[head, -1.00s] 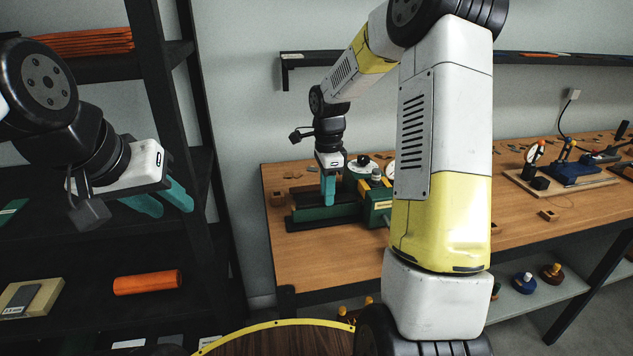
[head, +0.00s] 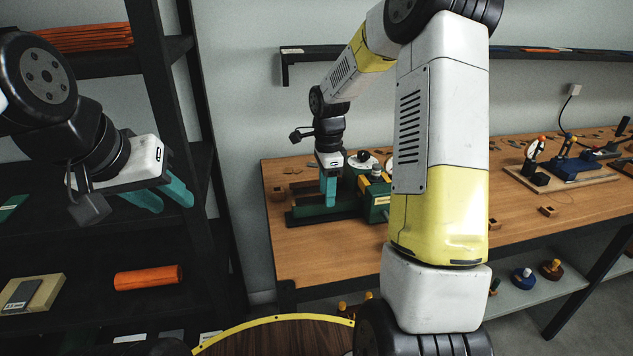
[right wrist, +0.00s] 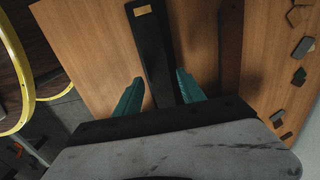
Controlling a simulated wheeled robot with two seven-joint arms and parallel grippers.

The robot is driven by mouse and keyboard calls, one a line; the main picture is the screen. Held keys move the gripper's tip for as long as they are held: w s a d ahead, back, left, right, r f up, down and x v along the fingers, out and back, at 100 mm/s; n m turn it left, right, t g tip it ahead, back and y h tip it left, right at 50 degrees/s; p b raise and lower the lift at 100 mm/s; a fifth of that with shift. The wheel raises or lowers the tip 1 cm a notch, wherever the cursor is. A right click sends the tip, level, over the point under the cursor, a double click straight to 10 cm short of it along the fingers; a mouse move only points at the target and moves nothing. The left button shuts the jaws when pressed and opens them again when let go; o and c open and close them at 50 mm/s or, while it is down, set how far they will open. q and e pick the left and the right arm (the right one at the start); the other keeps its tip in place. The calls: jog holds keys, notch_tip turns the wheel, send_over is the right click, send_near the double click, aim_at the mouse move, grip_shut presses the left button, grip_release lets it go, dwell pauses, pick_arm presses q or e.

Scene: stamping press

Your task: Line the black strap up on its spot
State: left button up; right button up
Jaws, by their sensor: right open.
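A long black strip with a brass-coloured patch at one end, which looks like the black strap (right wrist: 152,45), runs between the fingers of my right gripper (right wrist: 159,88) in the right wrist view. The fingers are apart, one on each side of it; I cannot tell how far above it they are. In the head view, my right gripper (head: 328,190) points down over the green press (head: 374,205) on the wooden bench. The strap's spot is not clear to me. My left gripper (head: 162,196) is open and empty in front of the dark shelf rack.
The bench (head: 300,252) has free room in front of the press. A blue tool on a wooden board (head: 567,178) stands further right. The rack (head: 185,120) holds an orange roll (head: 148,278) and a beige box (head: 32,294). A wall shelf (head: 520,55) runs above the bench.

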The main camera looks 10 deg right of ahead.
jog(key=shift+r, duration=0.1)
dwell(0.4)
jog(key=shift+r, duration=3.35)
jog(key=shift+r, duration=0.1)
jog(key=s+r+n+t, duration=0.3)
jog(key=s+r+n, duration=0.65)
jog(key=s, duration=0.35)
jog(key=s+a+r+n+t+y, duration=0.2)
jog(key=s+n+t, duration=0.1)
jog(key=s+n, duration=0.5)
jog(key=s, duration=0.3)
jog(key=shift+s+n, duration=0.15)
jog(key=shift+n, duration=0.2)
